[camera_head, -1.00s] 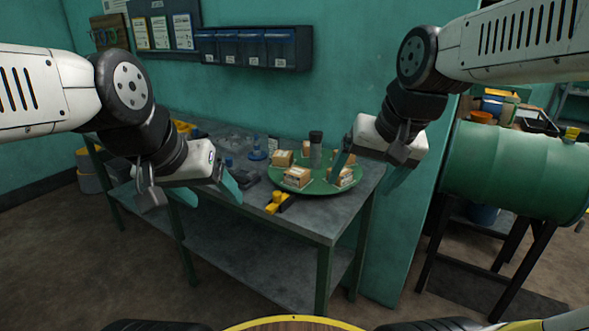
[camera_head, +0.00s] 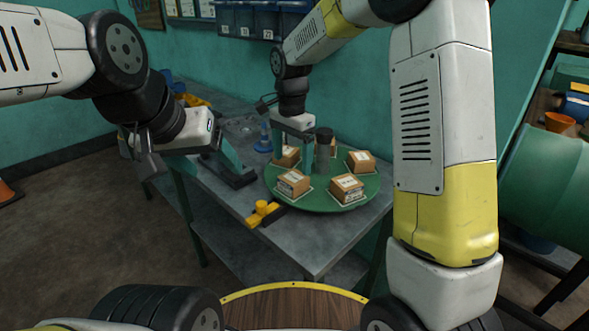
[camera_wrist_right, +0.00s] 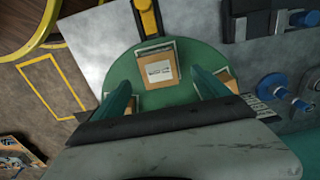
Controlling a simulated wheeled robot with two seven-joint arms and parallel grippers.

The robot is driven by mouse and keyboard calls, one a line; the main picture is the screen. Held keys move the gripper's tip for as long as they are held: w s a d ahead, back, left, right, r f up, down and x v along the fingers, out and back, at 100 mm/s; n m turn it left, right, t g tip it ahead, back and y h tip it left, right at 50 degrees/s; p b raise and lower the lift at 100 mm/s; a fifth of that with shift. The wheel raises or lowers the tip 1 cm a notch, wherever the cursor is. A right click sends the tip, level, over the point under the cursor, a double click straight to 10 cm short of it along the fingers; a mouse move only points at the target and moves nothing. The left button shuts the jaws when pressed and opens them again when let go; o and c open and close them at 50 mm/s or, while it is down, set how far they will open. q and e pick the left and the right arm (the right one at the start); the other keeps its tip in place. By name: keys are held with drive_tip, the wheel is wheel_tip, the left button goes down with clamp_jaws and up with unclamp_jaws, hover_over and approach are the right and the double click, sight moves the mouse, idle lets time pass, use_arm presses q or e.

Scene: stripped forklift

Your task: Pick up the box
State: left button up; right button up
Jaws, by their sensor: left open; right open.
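Several small brown cardboard boxes stand on a round green tray (camera_head: 340,205) on the workbench. The front-left box (camera_head: 293,184) and front-right box (camera_head: 347,188) show clearly; others stand at the right (camera_head: 361,161) and back left (camera_head: 287,157).
A dark cylinder (camera_head: 325,140) stands mid-tray among the boxes. A yellow-topped part (camera_head: 262,212) lies at the bench's front edge, and a blue part (camera_head: 264,138) stands behind. A green drum (camera_head: 550,185) is at the right. Wall bins (camera_head: 250,20) hang above the bench.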

sight(293, 177)
drive_tip(key=f, duration=0.6)
drive_tip(key=shift+d+f, duration=0.2)
drive_tip(key=shift+f, duration=0.15)
drive_tip(key=c, duration=1.7)
